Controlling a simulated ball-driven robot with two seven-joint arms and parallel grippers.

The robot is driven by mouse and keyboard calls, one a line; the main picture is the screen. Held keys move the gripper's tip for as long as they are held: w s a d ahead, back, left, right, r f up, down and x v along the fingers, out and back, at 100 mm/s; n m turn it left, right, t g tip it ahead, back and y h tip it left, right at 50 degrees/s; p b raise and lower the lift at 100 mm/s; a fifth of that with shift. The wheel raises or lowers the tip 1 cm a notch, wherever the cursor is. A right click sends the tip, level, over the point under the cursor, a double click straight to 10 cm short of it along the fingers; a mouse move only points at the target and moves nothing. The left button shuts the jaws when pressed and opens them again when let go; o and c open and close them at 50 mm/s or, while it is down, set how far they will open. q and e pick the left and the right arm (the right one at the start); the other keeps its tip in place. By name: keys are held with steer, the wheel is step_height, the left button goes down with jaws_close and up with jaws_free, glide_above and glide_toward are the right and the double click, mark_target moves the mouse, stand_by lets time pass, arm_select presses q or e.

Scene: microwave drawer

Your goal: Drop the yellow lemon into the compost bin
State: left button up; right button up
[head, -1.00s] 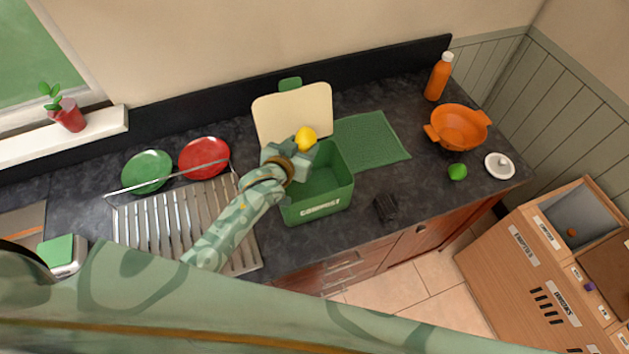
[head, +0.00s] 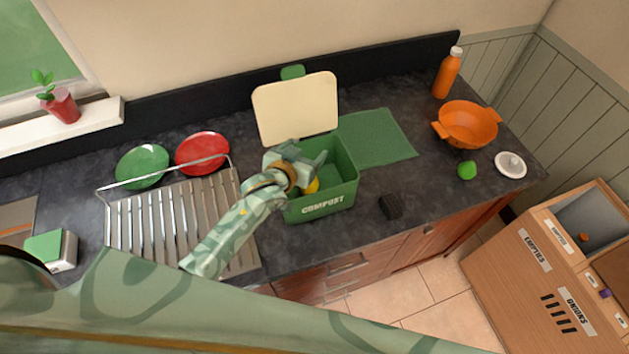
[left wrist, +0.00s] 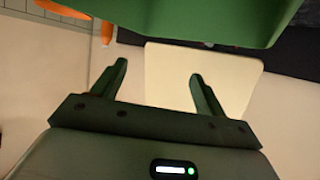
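The green compost bin (head: 338,203) stands on the dark counter with its pale lid (head: 296,108) tilted open at the back. The yellow lemon (head: 313,186) shows partly inside the bin, below my left gripper (head: 313,165), which covers some of it. My left gripper is over the left part of the bin opening. In the left wrist view its two fingers (left wrist: 158,83) are spread apart with nothing between them, and the green bin wall (left wrist: 215,18) shows beyond. I cannot tell whether the lemon rests on the bin floor. My right gripper is not in view.
A metal dish rack (head: 170,225) with a green plate (head: 142,166) and a red plate (head: 202,150) stands left of the bin. A green mat (head: 378,138), an orange colander (head: 468,124), a lime (head: 466,170) and a dark block (head: 391,206) are to the right.

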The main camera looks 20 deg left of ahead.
arm_select(q)
steer(key=v, duration=1.6)
steer(key=shift+s, duration=0.2)
